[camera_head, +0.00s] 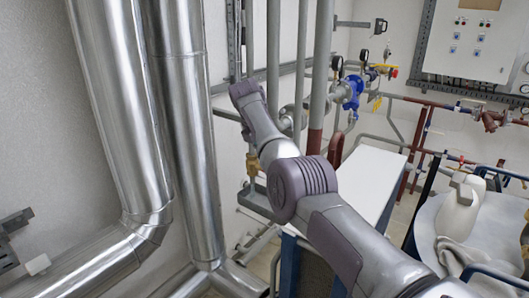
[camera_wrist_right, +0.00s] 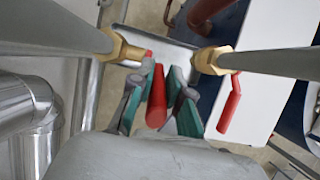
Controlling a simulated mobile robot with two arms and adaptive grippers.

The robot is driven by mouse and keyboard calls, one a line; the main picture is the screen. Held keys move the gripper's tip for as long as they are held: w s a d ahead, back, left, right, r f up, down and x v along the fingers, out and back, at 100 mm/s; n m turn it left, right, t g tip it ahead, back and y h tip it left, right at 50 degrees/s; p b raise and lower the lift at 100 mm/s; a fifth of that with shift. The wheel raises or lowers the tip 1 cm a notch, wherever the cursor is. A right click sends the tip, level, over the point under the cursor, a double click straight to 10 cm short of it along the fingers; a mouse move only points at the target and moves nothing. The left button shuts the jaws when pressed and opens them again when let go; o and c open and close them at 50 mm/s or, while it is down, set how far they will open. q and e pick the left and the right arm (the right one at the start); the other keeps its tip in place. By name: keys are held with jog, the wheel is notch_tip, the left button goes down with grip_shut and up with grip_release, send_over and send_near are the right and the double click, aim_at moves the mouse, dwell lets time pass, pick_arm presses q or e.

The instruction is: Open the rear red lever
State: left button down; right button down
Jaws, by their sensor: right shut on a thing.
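In the right wrist view a red lever (camera_wrist_right: 157,98) lies between the teal-padded fingers of my right gripper (camera_wrist_right: 162,78), which is shut on it. The lever's far end is partly hidden by the fingers, near a brass fitting (camera_wrist_right: 124,48) on the left grey pipe. A second red lever (camera_wrist_right: 231,105) hangs apart to the right, below another brass fitting (camera_wrist_right: 212,61). In the head view my right arm reaches from lower right to the pipes, and its gripper is hidden. One brass fitting (camera_head: 252,165) shows beside the arm. My left gripper is not in view.
Grey vertical pipes (camera_head: 273,60) stand close around my right arm. Large shiny ducts (camera_head: 185,130) fill the left side. A white-topped box (camera_head: 372,183) stands right of the arm. A blue valve (camera_head: 353,88) and a control cabinet (camera_head: 468,45) are farther back.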

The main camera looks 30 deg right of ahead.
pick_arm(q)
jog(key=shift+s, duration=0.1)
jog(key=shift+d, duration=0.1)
pick_arm(e)
jog(key=c, duration=1.1)
grip_release()
jog(key=shift+d, duration=0.1)
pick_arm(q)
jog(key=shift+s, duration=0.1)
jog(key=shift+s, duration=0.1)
pick_arm(e)
jog(key=shift+r, duration=0.1)
jog(key=v, duration=1.1)
jog(key=shift+a+r, duration=0.25)
jog(key=shift+r, duration=0.1)
jog(key=shift+s+a+f, duration=0.1)
